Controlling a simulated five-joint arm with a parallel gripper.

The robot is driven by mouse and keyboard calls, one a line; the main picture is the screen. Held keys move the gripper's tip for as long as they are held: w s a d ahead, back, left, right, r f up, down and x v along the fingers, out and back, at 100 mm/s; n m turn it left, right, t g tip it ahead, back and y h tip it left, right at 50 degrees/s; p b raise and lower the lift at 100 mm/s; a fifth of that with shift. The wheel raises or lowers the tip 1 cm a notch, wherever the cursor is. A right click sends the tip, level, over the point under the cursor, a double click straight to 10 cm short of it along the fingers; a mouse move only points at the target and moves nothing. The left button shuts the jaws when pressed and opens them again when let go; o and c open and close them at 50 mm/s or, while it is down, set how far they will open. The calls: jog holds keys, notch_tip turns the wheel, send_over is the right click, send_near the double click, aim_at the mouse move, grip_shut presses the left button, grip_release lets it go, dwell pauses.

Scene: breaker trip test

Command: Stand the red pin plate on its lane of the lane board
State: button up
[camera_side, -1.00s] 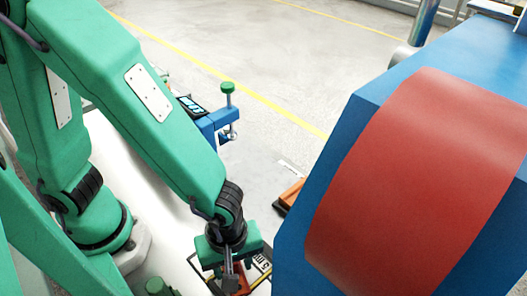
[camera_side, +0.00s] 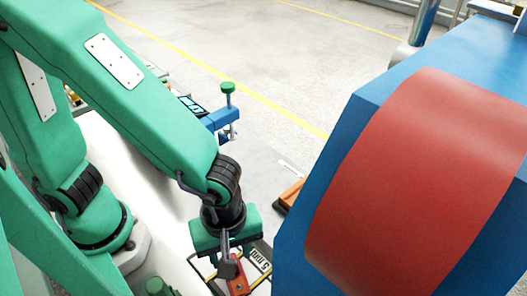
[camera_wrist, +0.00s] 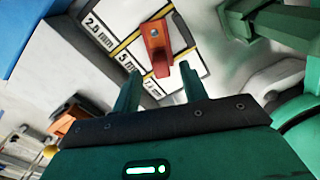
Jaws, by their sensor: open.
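The red pin plate (camera_wrist: 155,45) is on the white lane board (camera_wrist: 188,22), beside the "5 mm" label. It shows a small round hole or pin near one end. I cannot tell for certain whether it stands or lies, or whether it is fully inside one lane. In the side view the plate (camera_side: 238,286) shows partly, below my gripper (camera_side: 228,268). My gripper (camera_wrist: 158,82) is open and empty. Its two fingers are apart, with the plate just beyond their tips. Most of the board is hidden in the side view.
A large blue housing with a red curved band (camera_side: 420,180) fills the right of the side view, close to my gripper. An orange-brown block (camera_side: 290,194) lies beside it. A blue clamp with a green knob (camera_side: 228,88) stands behind. Grey floor is clear beyond.

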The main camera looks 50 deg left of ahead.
notch_tip(320, 180, up, 7)
dwell(0.5)
jog(key=shift+a+r, duration=0.1)
jog(key=shift+r, duration=0.05)
dwell(0.4)
jog(key=w+a+r+m+t, duration=0.2)
jog(key=a+r+m, duration=0.1)
jog(key=a, duration=0.4)
jog(key=w+a+r+m+t, duration=0.1)
jog(key=w+a+r+m, duration=0.1)
jog(key=a+m, duration=0.4)
jog(key=w+a+r+m+t, duration=0.2)
jog(key=a+r+m, duration=0.2)
jog(key=a, duration=0.6)
jog(key=shift+a+r+m+t, duration=0.15)
jog(key=shift+r+m+t, duration=0.15)
jog(key=shift+r, duration=0.2)
